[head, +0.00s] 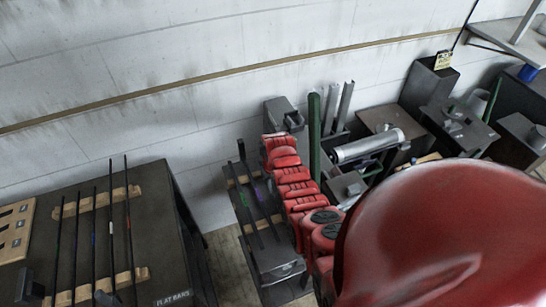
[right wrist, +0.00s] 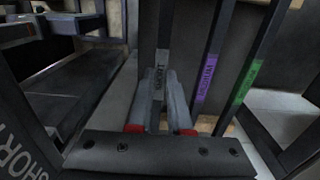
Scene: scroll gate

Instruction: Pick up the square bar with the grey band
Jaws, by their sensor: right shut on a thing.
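My right gripper (right wrist: 167,88) is shut on this bar at about the height of the band. To its right are a bar with a purple band (right wrist: 205,78) and a bar with a green band (right wrist: 245,84), both apart from my fingers. In the head view my red right arm reaches to the middle rack (head: 284,266) and covers the gripper and the held bar. My left gripper is not in view.
A dark table (head: 160,220) at the left holds several thin bars on wooden strips and is marked FLAT BARS. Upright tubes, including a green one (head: 315,135), stand behind my right arm. Dark stands (head: 432,85) are at the right, by the wall.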

